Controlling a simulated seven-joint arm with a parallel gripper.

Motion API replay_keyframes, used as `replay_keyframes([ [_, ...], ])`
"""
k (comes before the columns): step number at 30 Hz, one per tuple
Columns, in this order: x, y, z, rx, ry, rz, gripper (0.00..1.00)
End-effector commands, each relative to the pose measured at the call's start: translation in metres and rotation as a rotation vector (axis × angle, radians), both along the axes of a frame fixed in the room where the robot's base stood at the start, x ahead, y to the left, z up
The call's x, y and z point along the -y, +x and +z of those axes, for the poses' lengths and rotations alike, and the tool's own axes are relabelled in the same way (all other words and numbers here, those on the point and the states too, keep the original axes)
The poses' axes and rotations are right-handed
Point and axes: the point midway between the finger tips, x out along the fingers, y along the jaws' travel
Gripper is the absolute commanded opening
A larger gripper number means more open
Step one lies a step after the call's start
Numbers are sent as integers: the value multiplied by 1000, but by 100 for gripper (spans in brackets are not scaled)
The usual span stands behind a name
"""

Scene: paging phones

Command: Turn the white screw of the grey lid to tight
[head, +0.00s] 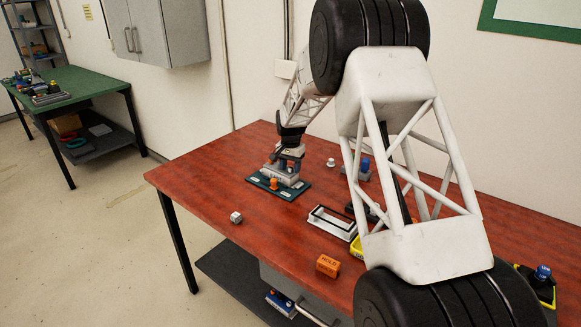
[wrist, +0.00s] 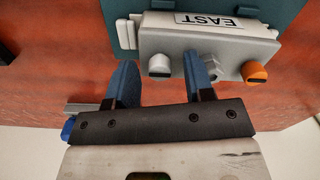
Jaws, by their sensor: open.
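The grey lid (wrist: 230,43) carries a label that reads EAST, upside down in the wrist view. Along its near edge stand a white screw (wrist: 160,66), a grey hexagonal knob (wrist: 214,66) and an orange knob (wrist: 257,72). Both the white screw and the orange knob bear a dark mark. My gripper (wrist: 160,64) is open, with one blue finger on each side of the white screw. I cannot tell whether the fingers touch it. In the head view my gripper (head: 288,156) is over the grey unit on a dark green plate (head: 290,194); the white screw is not clearly visible there.
A small white cube (head: 236,217), an orange block (head: 327,265) and a black-rimmed white tray (head: 333,222) lie on the red table. A white knob (head: 331,162) and a blue-topped item (head: 364,166) stand behind. The table's left end is mostly clear.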

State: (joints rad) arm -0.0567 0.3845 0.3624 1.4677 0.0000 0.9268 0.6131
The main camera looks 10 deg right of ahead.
Motion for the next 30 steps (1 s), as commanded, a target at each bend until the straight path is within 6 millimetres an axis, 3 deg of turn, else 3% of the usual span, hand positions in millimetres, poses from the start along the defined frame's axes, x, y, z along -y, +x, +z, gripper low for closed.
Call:
replay_keyframes([
  [10,0,0,10,1,0,0,48],
  [24,0,0,64,1,0,0,48],
  [30,0,0,76,0,0,0,48],
])
